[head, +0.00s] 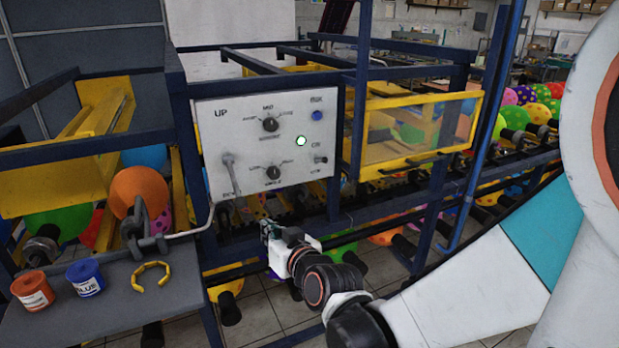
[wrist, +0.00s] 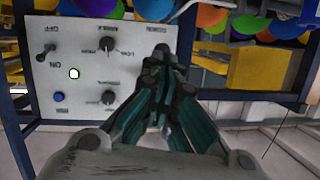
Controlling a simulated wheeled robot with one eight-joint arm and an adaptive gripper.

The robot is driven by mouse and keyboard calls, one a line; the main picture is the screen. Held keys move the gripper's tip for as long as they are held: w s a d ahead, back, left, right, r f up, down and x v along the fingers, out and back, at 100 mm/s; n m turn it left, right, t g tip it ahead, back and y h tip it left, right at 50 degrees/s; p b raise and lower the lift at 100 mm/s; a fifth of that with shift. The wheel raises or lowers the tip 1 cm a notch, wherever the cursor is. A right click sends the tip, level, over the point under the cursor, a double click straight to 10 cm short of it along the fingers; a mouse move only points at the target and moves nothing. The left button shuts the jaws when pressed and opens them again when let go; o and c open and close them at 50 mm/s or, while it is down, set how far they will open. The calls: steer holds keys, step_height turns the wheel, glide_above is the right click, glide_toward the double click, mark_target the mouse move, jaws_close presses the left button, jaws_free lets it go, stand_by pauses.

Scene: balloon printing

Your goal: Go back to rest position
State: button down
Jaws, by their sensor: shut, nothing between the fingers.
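My gripper (head: 268,232) is in front of the machine, just below the white control panel (head: 225,120) in the head view. In the wrist view its fingers (wrist: 163,62) are shut and empty, and they overlap the right part of the panel (wrist: 55,75), which appears upside down there. I cannot tell whether the fingertips touch the panel. The panel carries a lit white-green light (head: 301,141), a blue button (head: 317,115), two black knobs, a lever (head: 230,172) at its lower left and a small switch (head: 320,159). My arm reaches in from the lower right.
Dark blue frame bars (head: 350,120) surround the panel. Balloons (head: 140,190) hang on the machine. Tiled floor (head: 270,308) shows below my gripper.

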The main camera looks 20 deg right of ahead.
steer(key=shift+s, duration=0.2)
steer(key=s+d+f+g+h+b, duration=0.1)
steer(key=s+g, duration=0.3)
steer(key=s, duration=0.5)
steer(key=s+d+f+g+b, duration=0.2)
steer(key=s+f+g+b, duration=0.1)
steer(key=s, duration=0.7)
steer(key=shift+f+g+h+b, duration=0.4)
steer(key=shift+f+b, duration=0.15)
steer(key=shift+b, duration=0.15)
steer(key=shift+w, duration=0.1)
stand_by(1.4)
